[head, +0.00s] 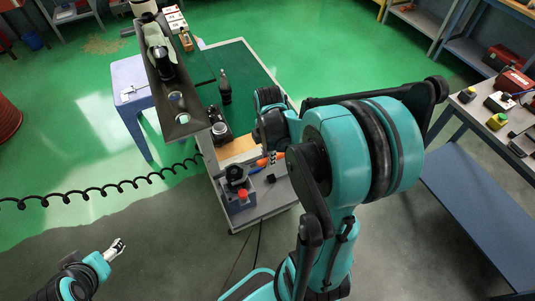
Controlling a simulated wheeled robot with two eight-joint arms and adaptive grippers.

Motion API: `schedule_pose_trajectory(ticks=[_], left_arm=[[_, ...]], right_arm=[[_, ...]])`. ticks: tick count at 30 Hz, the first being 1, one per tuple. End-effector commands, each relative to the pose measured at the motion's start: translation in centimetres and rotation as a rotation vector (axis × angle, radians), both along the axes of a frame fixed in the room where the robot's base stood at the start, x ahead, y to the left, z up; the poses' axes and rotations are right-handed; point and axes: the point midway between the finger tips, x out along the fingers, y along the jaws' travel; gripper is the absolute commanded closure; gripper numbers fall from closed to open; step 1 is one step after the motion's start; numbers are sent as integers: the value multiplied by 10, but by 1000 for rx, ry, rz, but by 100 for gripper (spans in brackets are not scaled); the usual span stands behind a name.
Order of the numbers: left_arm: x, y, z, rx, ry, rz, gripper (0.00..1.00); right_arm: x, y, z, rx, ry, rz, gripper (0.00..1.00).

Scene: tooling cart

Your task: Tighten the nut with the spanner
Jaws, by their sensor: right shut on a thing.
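A dark hexagonal nut-like part (236,175) sits on a grey block fixture (240,197) with a red knob (243,194), at the near end of the cart. My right gripper (271,160) is just to the right of the fixture, low over the cart top and partly covered by my own arm. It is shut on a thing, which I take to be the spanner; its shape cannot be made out. My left gripper (116,248) is at the lower left, over the floor and away from the cart. Its fingers are too small to tell open from shut.
The cart (275,203) has a green mat, with a dark bottle (225,88) and a black camera-like object (219,127) on it. Orange and blue handles lie by the fixture. A blue stool (130,75) stands left; a workbench (475,115) stands right. A coiled cable hangs at left.

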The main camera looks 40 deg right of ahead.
Motion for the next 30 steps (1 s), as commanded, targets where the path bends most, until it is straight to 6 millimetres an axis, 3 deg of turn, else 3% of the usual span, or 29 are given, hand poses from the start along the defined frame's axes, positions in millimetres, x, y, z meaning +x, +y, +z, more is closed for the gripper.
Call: schedule_pose_trajectory(ticks=[30], left_arm=[[0,0,1,0,0,0,31]], right_arm=[[-15,4,0,0,0,-128,100]])
